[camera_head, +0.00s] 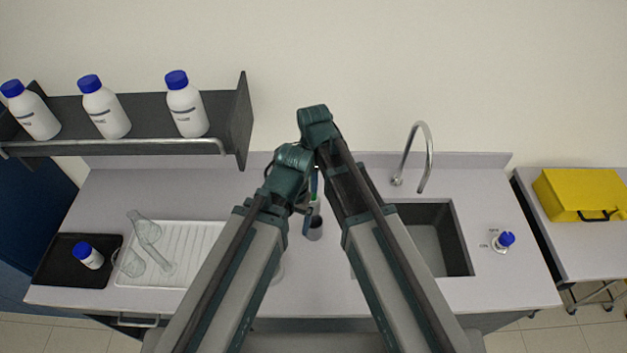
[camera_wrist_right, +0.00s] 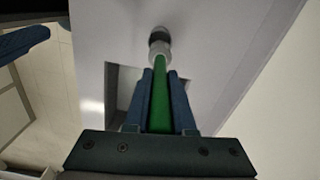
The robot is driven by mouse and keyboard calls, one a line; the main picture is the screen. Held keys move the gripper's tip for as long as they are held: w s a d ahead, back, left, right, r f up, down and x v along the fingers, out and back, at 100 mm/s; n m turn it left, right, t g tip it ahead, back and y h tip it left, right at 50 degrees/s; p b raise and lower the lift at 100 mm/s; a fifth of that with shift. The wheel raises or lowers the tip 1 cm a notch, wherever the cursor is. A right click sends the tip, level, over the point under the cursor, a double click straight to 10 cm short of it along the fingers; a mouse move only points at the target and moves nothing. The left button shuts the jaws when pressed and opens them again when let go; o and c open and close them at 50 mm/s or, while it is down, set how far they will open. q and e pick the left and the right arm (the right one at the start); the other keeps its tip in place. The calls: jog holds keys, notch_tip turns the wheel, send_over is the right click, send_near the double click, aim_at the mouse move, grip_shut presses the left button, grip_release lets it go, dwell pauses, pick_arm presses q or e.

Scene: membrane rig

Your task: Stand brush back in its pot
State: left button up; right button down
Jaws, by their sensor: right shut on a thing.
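My right gripper (camera_head: 317,188) is shut on the green handle of the brush (camera_wrist_right: 159,95), which lies between its two blue fingers in the right wrist view. The brush points away from the wrist, with a pale and dark end beyond the fingertips. In the head view, a small dark and grey round shape (camera_head: 315,226) shows below the gripper; I cannot tell whether it is the pot, the brush head or both. My left gripper (camera_head: 306,222) is close beside it, mostly hidden by its arm. A blue finger of it shows at the wrist view's left edge.
A sink (camera_head: 456,245) with a curved tap (camera_head: 427,150) lies to the right. A white drainer (camera_head: 195,240) with glassware and a black tray (camera_head: 60,275) with a bottle lie left. A shelf (camera_head: 150,143) holds three bottles.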

aim_at(314, 202)
jog(key=shift+f+b, duration=5)
jog(key=shift+f, duration=0.35)
jog(key=c, duration=0.7)
grip_release()
jog(key=shift+r, duration=0.2)
notch_tip(314, 202, up, 14)
jog(key=p, duration=1.4)
jog(key=shift+f, duration=0.25)
